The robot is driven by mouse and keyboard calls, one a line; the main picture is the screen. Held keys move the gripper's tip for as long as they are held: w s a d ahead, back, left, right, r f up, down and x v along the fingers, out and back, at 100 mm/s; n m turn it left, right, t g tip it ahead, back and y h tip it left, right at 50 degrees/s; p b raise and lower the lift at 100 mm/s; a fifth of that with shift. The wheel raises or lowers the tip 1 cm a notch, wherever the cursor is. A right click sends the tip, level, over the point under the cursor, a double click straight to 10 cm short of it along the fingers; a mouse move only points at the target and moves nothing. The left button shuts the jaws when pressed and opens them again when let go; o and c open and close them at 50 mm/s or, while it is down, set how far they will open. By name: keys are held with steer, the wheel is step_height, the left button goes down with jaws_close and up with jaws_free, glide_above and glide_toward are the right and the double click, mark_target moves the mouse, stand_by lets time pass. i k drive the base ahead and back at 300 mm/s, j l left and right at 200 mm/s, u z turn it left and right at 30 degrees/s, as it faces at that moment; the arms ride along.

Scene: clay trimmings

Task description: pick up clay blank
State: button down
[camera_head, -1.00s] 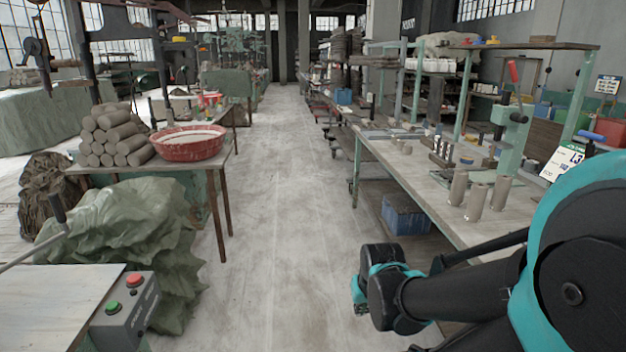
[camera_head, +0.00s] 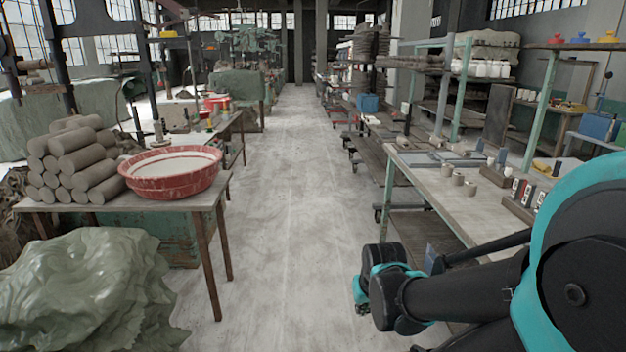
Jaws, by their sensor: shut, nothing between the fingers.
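Clay blanks (camera_head: 82,158) are stacked as grey-brown cylinders, lying on their sides in a pile at the left. They rest on a wooden table (camera_head: 212,192) with thin brown legs. My gripper cannot be made out. Only links of my arm show at the lower right, over the aisle and the right bench, well apart from the stacked blanks.
A red basin (camera_head: 172,176) with pale contents stands right of the stack. A green tarp heap (camera_head: 85,285) is in front of the table. A long workbench (camera_head: 440,190) with small cylinders (camera_head: 458,179) lines the right. The aisle floor (camera_head: 285,220) between is clear.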

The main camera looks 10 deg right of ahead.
mark_target(460, 151)
steer(key=i+z, duration=0.15)
steer(key=i, duration=0.35)
steer(key=i+j+z, duration=0.2)
steer(key=i, duration=0.3)
steer(key=i+j+z, duration=0.15)
steer(key=i, duration=0.3)
steer(key=i+z, duration=0.3)
steer(key=i, duration=0.15)
steer(key=i+j+z, duration=0.3)
steer(key=i, duration=0.15)
steer(key=l, duration=0.1)
